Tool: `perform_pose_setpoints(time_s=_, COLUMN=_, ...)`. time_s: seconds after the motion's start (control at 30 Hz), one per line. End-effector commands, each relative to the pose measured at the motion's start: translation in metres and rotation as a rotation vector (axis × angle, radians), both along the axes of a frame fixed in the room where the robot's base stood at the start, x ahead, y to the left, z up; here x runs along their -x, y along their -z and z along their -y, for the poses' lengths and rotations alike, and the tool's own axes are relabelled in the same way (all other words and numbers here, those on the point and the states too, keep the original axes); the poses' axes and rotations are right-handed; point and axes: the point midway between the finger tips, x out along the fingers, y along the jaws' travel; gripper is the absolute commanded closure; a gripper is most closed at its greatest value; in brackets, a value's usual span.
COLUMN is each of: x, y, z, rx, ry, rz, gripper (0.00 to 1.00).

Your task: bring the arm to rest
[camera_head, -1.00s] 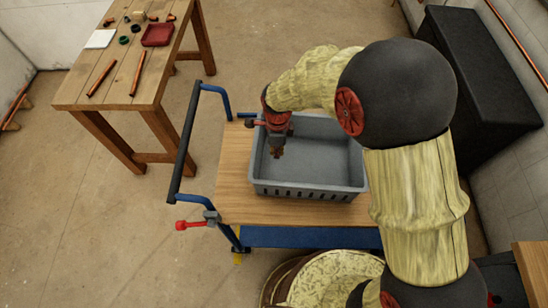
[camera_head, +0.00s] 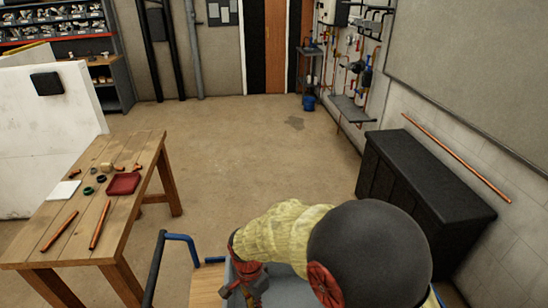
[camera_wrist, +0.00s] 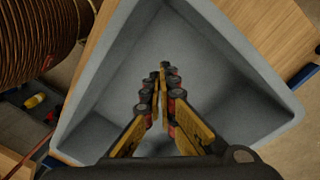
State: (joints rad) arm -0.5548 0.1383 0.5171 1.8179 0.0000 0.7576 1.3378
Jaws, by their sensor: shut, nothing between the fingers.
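My gripper (camera_wrist: 162,72) shows in the wrist view with its yellow and dark fingers brought together at the tips, and nothing is between them. It points down over the inside of a grey plastic crate (camera_wrist: 245,50), which looks empty. In the head view my bent arm, with its yellow sleeve, reaches over the same crate (camera_head: 290,292) at the bottom of the picture. The fingertips are at the lower edge there and hard to make out.
The crate stands on a trolley with a wooden deck (camera_head: 206,288) and a blue and black handle (camera_head: 157,262). A workbench (camera_head: 140,165) at left holds pipes, a red tray (camera_head: 123,184) and small parts. A black chest (camera_head: 420,190) stands at right. The middle floor is clear.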

Motion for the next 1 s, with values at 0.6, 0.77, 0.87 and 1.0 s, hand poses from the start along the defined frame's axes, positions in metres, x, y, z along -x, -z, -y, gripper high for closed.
perform_pose_setpoints(time_s=0.6, x=0.085, y=-0.166, z=0.154, rx=-0.052, ry=-0.993, rz=0.187, gripper=1.0)
perform_pose_setpoints(time_s=0.77, x=0.11, y=-0.198, z=0.192, rx=0.001, ry=-0.975, rz=0.309, gripper=1.0)
perform_pose_setpoints(time_s=0.87, x=0.121, y=-0.215, z=0.212, rx=0.04, ry=-0.911, rz=0.39, gripper=1.0)
perform_pose_setpoints(time_s=1.0, x=0.128, y=-0.239, z=0.231, rx=0.091, ry=-0.838, rz=0.485, gripper=1.0)
